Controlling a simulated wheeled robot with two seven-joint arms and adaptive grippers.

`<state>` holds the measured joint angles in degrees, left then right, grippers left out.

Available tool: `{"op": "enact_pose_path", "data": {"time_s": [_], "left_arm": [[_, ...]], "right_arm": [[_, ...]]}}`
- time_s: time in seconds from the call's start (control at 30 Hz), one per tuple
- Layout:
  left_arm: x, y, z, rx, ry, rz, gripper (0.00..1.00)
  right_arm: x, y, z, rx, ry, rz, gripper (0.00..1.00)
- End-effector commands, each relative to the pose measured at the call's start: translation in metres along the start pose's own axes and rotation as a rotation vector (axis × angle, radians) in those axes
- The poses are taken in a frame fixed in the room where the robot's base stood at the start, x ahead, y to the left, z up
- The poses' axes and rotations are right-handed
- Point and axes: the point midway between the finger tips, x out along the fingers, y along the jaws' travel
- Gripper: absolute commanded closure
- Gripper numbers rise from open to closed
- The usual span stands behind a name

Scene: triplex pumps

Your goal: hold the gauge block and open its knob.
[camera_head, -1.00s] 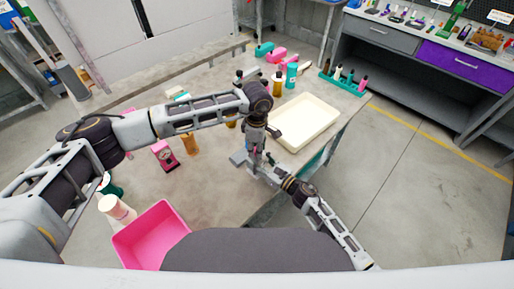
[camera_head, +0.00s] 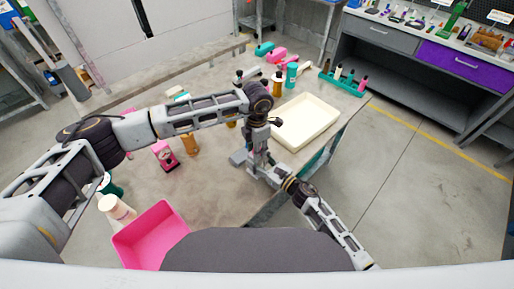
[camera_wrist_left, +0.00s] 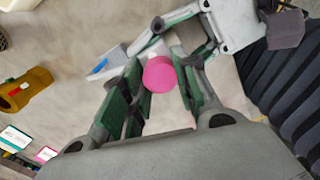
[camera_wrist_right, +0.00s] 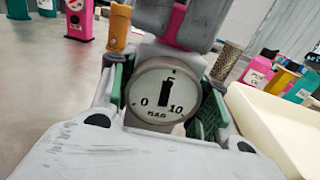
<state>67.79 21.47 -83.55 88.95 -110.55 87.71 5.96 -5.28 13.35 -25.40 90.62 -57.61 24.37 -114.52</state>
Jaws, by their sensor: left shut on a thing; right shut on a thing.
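The gauge block has a round grey gauge with a white dial marked 0, 10 and BAR (camera_wrist_right: 161,95) in the right wrist view. My right gripper (camera_wrist_right: 165,108) is shut on the gauge block, a finger on each side of the dial. Its round pink knob (camera_wrist_left: 159,74) shows in the left wrist view, between the fingers of my left gripper (camera_wrist_left: 157,88), which is shut on it from above. A pink part of it also shows behind the dial in the right wrist view (camera_wrist_right: 177,22). In the head view the left gripper (camera_head: 256,158) hides most of the block.
A cream tray (camera_head: 304,123) lies right of the grippers, near the table's edge. A pink bin (camera_head: 150,237) stands at the front left. Pink and amber pump parts (camera_head: 164,154) stand left of the grippers, and several bottles (camera_head: 277,84) stand at the back.

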Motion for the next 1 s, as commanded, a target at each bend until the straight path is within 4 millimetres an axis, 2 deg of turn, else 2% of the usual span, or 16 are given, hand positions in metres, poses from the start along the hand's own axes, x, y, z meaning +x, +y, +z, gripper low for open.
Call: {"op": "enact_pose_path", "data": {"time_s": [0.4, 0.87, 0.9, 1.0], "left_arm": [[-0.0003, 0.0012, 0.0002, -0.167, -0.001, 0.002, 0.94], [-0.0003, 0.0015, 0.0001, -0.181, -0.001, 0.003, 0.94], [-0.0003, 0.0016, 0.0001, -0.181, -0.001, 0.003, 0.68], [-0.0002, 0.0014, 0.0, -0.181, -0.001, 0.002, 0.55]], "right_arm": [[-0.0001, 0.0006, 0.0, 0.0, 0.0, 0.001, 0.93], [-0.0001, 0.0007, 0.0, 0.0, 0.0, 0.001, 0.93], [-0.0001, 0.0007, 0.0, 0.0, 0.0, 0.001, 0.93], [-0.0001, 0.0007, 0.0, 0.0, 0.0, 0.001, 0.93]]}}
